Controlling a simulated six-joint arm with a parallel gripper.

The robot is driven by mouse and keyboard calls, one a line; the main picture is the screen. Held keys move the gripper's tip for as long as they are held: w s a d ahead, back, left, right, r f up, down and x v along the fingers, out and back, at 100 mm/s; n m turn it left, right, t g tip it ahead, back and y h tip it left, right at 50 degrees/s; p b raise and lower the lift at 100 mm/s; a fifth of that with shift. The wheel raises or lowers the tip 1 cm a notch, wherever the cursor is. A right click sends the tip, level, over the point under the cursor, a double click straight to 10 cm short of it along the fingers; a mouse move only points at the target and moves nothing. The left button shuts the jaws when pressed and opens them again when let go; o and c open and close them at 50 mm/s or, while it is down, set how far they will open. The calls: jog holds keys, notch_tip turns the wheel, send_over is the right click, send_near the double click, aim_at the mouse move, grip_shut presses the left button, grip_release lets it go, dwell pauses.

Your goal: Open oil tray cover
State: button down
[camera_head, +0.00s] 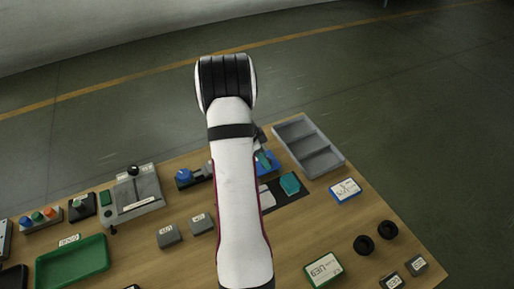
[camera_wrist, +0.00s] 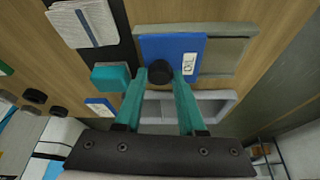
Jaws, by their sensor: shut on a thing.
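The blue oil cover (camera_wrist: 165,48) with a white label lies over the left part of a low grey oil tray (camera_wrist: 247,33) in the wrist view. The right part of the tray shows uncovered. A round black knob (camera_wrist: 160,72) stands at the cover's near edge. My gripper (camera_wrist: 159,80) has its two teal fingers on either side of this knob and is shut on it. In the head view my arm hides most of the tray, but part of the blue cover (camera_head: 268,168) shows right of the arm, beside the teal fingers.
A grey compartment tray (camera_head: 327,163) stands behind right. A teal block (camera_head: 290,183) sits on a dark mat near the cover. A blue-edged labelled box (camera_head: 345,190) is to the right. A grey device with a black knob (camera_head: 133,190) and a green tray (camera_head: 72,262) are on the left.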

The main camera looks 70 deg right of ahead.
jog(key=shift+s+a, duration=0.25)
jog(key=c, duration=0.5)
grip_release()
jog(key=shift+r, duration=0.1)
jog(key=v, duration=1.5)
jog(key=shift+r, duration=0.4)
